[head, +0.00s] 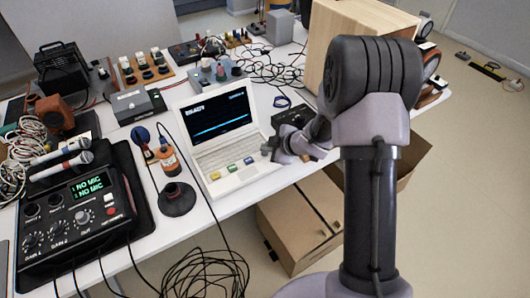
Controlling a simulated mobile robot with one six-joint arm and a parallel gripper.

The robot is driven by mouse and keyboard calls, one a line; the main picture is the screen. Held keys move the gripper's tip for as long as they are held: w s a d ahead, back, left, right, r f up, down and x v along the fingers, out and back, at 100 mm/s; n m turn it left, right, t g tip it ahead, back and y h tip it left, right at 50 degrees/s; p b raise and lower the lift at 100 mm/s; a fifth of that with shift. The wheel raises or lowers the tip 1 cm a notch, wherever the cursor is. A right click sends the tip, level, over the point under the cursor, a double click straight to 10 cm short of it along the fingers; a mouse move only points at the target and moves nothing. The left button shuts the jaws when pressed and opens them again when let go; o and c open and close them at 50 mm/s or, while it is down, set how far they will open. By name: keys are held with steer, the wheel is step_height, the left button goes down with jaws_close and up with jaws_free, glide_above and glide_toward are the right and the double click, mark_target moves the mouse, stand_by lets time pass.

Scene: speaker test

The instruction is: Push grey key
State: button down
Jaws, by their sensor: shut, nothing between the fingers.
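A white laptop-like device (222,135) stands open on the table, its dark screen (217,115) lit with white text and a blue line. My gripper (268,150) is shut and empty at the device's front right corner. I cannot tell whether it touches the device.
A black audio unit (108,205) with two microphones stands at left. A small black box (290,116) is behind my gripper. A cardboard box (300,225) stands below the table edge.

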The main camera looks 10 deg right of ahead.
mark_target(267, 154)
steer(key=shift+f, duration=0.35)
stand_by(0.3)
steer(key=shift+r+p, duration=0.75)
steer(key=shift+r, duration=0.2)
steer(key=shift+r, duration=0.1)
step_height(267, 154, up, 6)
steer(key=p, duration=0.5)
steer(key=shift+p, duration=0.35)
